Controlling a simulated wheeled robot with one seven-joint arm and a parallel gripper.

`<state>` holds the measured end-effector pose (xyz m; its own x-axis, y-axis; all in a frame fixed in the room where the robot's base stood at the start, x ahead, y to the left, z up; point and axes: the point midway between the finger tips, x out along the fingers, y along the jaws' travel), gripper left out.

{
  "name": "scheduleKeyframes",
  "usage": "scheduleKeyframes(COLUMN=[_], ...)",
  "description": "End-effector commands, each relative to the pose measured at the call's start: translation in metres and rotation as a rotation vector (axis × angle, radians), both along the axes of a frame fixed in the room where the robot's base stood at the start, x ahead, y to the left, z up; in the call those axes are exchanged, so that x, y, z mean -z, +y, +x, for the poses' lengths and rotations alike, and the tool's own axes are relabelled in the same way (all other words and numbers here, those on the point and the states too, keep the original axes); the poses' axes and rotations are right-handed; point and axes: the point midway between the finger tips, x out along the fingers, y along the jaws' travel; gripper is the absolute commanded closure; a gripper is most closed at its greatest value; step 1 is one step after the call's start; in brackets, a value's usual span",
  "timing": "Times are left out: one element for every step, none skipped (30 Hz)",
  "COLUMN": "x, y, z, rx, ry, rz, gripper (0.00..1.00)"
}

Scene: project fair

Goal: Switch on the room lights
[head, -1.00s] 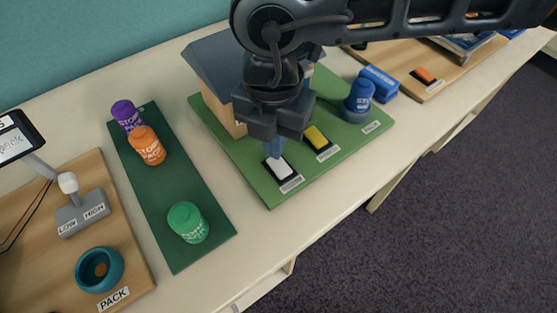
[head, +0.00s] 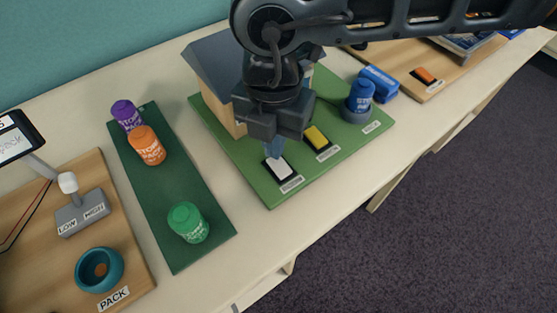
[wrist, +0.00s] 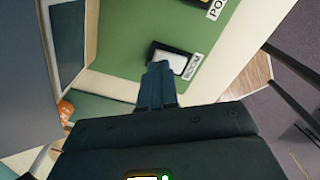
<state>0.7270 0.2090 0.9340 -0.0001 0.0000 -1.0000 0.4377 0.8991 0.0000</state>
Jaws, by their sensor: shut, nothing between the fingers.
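A white rocker switch (head: 280,169) in a dark frame sits near the front edge of a green board (head: 262,188). In the wrist view the switch (wrist: 176,63) has a label beside it that seems to read ROOM. My gripper (head: 273,154) points down at the switch's far end. In the wrist view its closed fingertips (wrist: 160,68) overlap the frame's near side. I cannot tell whether they touch it. The gripper is shut and empty. A yellow switch (head: 317,138) sits to the right on the same board.
A model house (head: 212,77) with a dark roof stands close behind my gripper. A blue bottle (head: 360,96) stands in a holder at the board's right. A dark green mat (head: 178,190) with purple, orange and green bottles lies left.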

Motion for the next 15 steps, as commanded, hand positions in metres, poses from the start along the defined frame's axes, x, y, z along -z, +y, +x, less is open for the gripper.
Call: scheduleKeyframes(x=[0.0008,0.0011,0.0017,0.0021,0.0026,0.0032,0.0036,0.0040,0.0046,0.0050,0.0054,0.0059,0.0063,0.0067,0.0073], y=[0.0000,0.0000,0.0000,0.0000,0.0000,0.0000,0.0000,0.0000,0.0000,0.0000,0.0000,0.0000,0.0000,0.0000,0.0000], z=[0.0000,0.0000,0.0000,0.0000,0.0000,0.0000,0.0000,0.0000,0.0000,0.0000,0.0000,0.0000,0.0000,0.0000,0.0000], rx=[0.000,0.000,0.000,0.000,0.000,0.000,0.000,0.000,0.000,0.000,0.000,0.000,0.000,0.000,0.000], ry=[0.000,0.000,0.000,0.000,0.000,0.000,0.000,0.000,0.000,0.000,0.000,0.000,0.000,0.000,0.000], rz=[0.000,0.000,0.000,0.000,0.000,0.000,0.000,0.000,0.000,0.000,0.000,0.000,0.000,0.000,0.000], gripper=[1.00,1.00,1.00,1.00,1.00,1.00,1.00,1.00,1.00,1.00,1.00,1.00,1.00,1.00,1.00])
